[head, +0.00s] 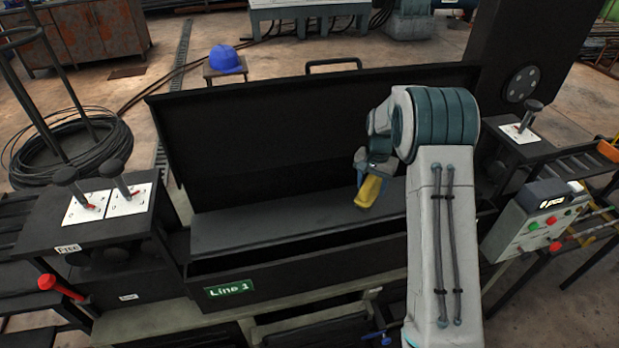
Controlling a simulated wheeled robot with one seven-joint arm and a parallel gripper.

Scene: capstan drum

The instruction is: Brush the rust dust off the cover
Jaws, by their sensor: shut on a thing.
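A black machine box with a green "Line 1" sign (229,288) stands in front of me. A wide dark panel with a handle, which looks like its cover (260,130), stands raised at the back of the box. A flat dark grey surface (280,227) lies below it. My gripper (373,178) is shut on a yellow thing, probably the brush (369,192), and holds it over the right part of that surface. Its bristles are not clear, and I cannot tell whether it touches anything. I cannot make out any rust dust. My arm hides the box's right part.
A lever box (80,235) with a red-knobbed lever (48,282) stands at the left. A control box with buttons (535,225) and another lever (527,118) stand at the right. A blue cap (226,59) sits on a stool behind. A wire coil (70,150) lies at the left.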

